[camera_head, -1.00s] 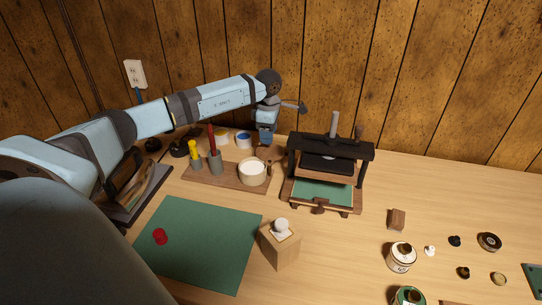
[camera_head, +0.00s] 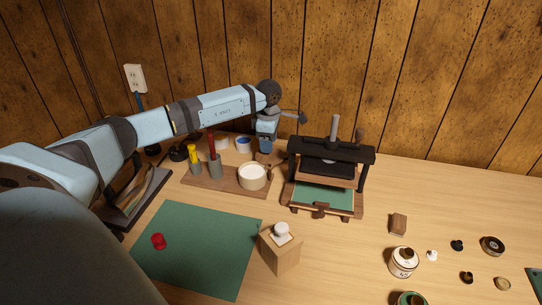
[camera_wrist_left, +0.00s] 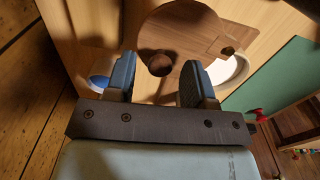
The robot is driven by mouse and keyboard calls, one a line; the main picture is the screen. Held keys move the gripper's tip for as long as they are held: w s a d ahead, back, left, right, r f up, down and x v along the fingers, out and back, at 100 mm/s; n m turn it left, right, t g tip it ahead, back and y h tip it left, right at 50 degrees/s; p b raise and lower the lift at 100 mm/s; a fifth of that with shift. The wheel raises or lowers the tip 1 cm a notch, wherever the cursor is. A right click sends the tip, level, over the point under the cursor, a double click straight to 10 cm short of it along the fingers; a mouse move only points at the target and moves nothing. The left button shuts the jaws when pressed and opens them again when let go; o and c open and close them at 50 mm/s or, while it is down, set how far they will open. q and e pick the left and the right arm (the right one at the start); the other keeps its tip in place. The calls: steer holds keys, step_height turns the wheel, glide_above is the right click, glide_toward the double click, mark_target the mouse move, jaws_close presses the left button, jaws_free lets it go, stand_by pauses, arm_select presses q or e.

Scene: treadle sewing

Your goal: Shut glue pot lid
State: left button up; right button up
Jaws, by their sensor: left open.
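The glue pot (camera_head: 252,178) is a white, open-topped pot on a wooden board behind the green mat. A round brown lid with a dark knob (camera_wrist_left: 160,64) stands raised beside the pot's opening. In the head view the lid is mostly hidden by my gripper. My left gripper (camera_head: 265,149) is behind the pot, pointing down. In the left wrist view its two fingers (camera_wrist_left: 155,80) are apart, with the knob between or just beyond them; contact cannot be told. My right gripper is not in view.
A black press (camera_head: 330,165) stands close to the right of the pot. Yellow and red handled tools (camera_head: 212,155) stand on the board to its left. A wooden block (camera_head: 280,252) and the green mat (camera_head: 200,260) lie in front. Small jars (camera_head: 404,263) are at right.

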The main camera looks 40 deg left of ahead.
arm_select(q)
steer(key=shift+f+b, duration=0.4)
steer(key=shift+f, duration=0.45)
steer(key=shift+r, duration=0.15)
steer(key=shift+c, duration=0.2)
steer(key=c, duration=0.6)
